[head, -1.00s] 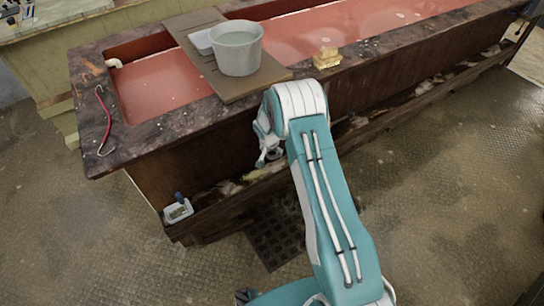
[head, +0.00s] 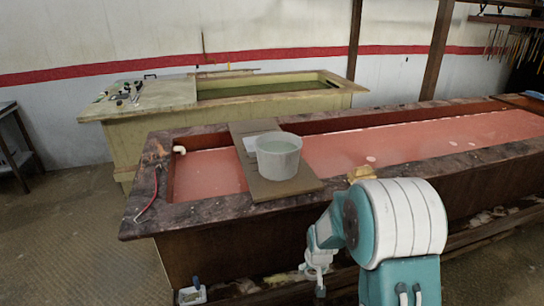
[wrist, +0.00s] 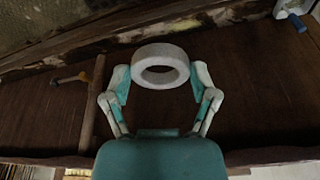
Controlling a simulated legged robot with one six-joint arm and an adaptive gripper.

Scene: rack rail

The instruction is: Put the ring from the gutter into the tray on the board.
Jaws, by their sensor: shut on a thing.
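My gripper (wrist: 160,78) is shut on a white ring (wrist: 160,49), which sits between the two fingertips in the wrist view. In the head view my gripper (head: 319,284) hangs low in front of the trough's near side, below the board; the ring is not clear there. The gutter (head: 262,296) runs along the foot of the trough and holds debris. The brown board (head: 284,189) lies across the trough. The pale tray (head: 247,143) on it is mostly hidden behind a grey bucket (head: 278,163).
The bucket stands on the board close to the tray. A yellow block (head: 360,173) sits on the rim right of the board. A red cord (head: 148,196) lies on the left rim.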

